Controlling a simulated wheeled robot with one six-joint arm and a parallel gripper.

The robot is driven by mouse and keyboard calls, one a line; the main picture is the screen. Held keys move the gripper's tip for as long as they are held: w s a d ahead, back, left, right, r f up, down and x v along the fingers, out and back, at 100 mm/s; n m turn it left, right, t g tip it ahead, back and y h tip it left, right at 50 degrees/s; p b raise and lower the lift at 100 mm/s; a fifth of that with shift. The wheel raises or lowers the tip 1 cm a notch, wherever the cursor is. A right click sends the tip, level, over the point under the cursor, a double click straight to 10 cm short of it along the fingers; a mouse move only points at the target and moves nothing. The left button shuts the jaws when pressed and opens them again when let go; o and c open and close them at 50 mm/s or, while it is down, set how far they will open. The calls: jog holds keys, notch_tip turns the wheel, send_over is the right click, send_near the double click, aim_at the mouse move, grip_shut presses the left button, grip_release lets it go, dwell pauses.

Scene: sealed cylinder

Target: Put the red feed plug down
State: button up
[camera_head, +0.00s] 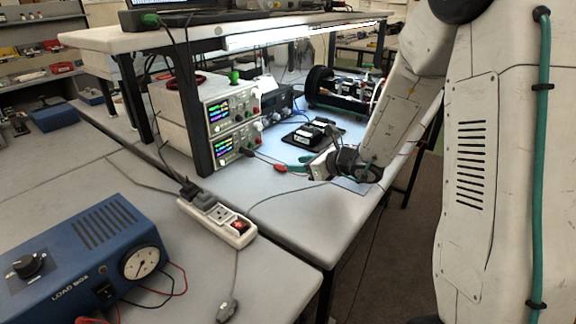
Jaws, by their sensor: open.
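My gripper (316,166) is low over the blue-grey bench top, at the end of my arm on the right. Its jaws are open, though the fingertips are small and partly hidden by the wrist. A small red piece (281,168), which looks like the red feed plug, lies on or just above the bench, just left of the fingertips. I cannot tell whether it touches a finger. A dark lead runs from near the stacked power supplies (234,130) towards it. Something teal shows beside the gripper.
A black tray (309,134) with parts and a black-ended cylinder assembly (343,92) stand behind my gripper. A white power strip (219,219) lies on the bench at the left. A blue load box (86,254) with red and black leads is in front. A shelf overhangs the supplies.

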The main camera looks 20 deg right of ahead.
jog(key=v, duration=0.4)
jog(key=shift+s+d+r, duration=0.15)
jog(key=shift+s+d, duration=0.05)
jog(key=shift+s, duration=0.05)
jog(key=s+a+r+n+g+y, duration=0.1)
jog(key=s+a+r+n+g, duration=0.4)
jog(key=s+n, duration=0.4)
jog(key=s+a+r+n+g+y, duration=0.1)
jog(key=s+a+r+n+g, duration=0.35)
jog(key=s+a+n, duration=0.45)
jog(key=s+d+r+n+h, duration=0.2)
jog(key=s+d+n+h, duration=0.7)
jog(key=s, duration=0.6)
jog(key=shift+s+d+r+n, duration=0.2)
jog(key=shift+d+n, duration=0.8)
jog(key=shift+n, duration=0.1)
